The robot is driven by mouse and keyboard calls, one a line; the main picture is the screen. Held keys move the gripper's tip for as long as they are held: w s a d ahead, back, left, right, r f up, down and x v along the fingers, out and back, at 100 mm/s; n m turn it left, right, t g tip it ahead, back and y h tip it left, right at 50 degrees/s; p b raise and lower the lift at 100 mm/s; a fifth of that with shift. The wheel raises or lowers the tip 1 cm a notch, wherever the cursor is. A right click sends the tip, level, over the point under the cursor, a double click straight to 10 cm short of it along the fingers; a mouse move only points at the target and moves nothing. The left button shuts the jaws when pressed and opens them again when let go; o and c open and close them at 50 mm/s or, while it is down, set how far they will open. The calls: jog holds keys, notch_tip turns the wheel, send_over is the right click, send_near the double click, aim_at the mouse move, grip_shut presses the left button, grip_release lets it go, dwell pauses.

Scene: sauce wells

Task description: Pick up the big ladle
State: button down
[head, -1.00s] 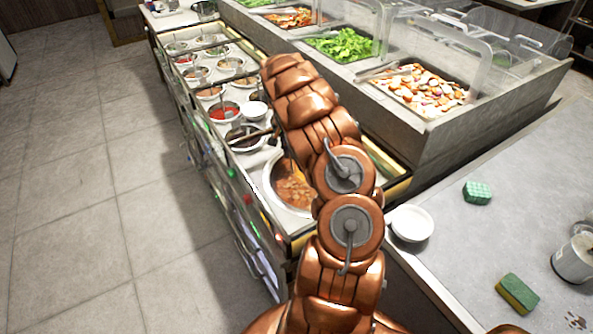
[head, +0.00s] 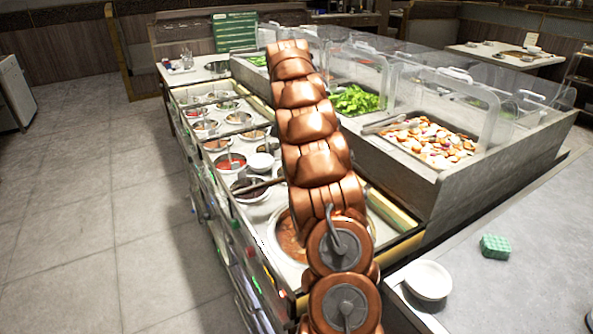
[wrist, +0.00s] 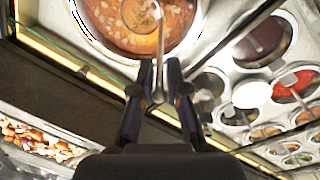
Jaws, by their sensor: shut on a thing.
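The big ladle (wrist: 160,42) shows in the wrist view as a thin metal handle, with its round bowl near the top edge over the reddish-brown soup in the large pot (wrist: 100,40). My gripper (wrist: 159,68) has its two dark fingers on either side of the handle and is shut on it. The handle's end sticks out below the fingertips. I cannot tell whether the bowl still touches the soup. In the head view, the pot (head: 273,240) is partly hidden behind my copper arm, and the gripper and ladle are hidden.
Several small sauce wells with spoons, including a red sauce (head: 230,161), line the counter left of my arm. A dark-handled utensil (head: 258,187) lies near the pot. Clear guards (head: 460,95) cover food trays at right. A white bowl (head: 428,280) and green sponge (head: 495,246) sit on the side counter.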

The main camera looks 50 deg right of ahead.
notch_tip(320, 180, up, 9)
jog(key=p, duration=0.6)
jog(key=shift+p, duration=0.35)
jog(key=shift+w+p, duration=0.1)
jog(key=shift+p, duration=0.2)
jog(key=shift+f, duration=0.3)
jog(key=shift+s+d+f+b, duration=0.15)
jog(key=shift+s+f+b, duration=0.45)
jog(key=shift+f+b, duration=2.7)
jog(key=shift+s+d+f+b, duration=0.2)
jog(key=shift+s+f+b, duration=0.85)
jog(key=shift+f, duration=4.1)
jog(key=shift+s+d+f+b, duration=0.2)
jog(key=shift+f+b, duration=2.6)
jog(key=shift+f, duration=1.4)
jog(key=shift+a, duration=0.1)
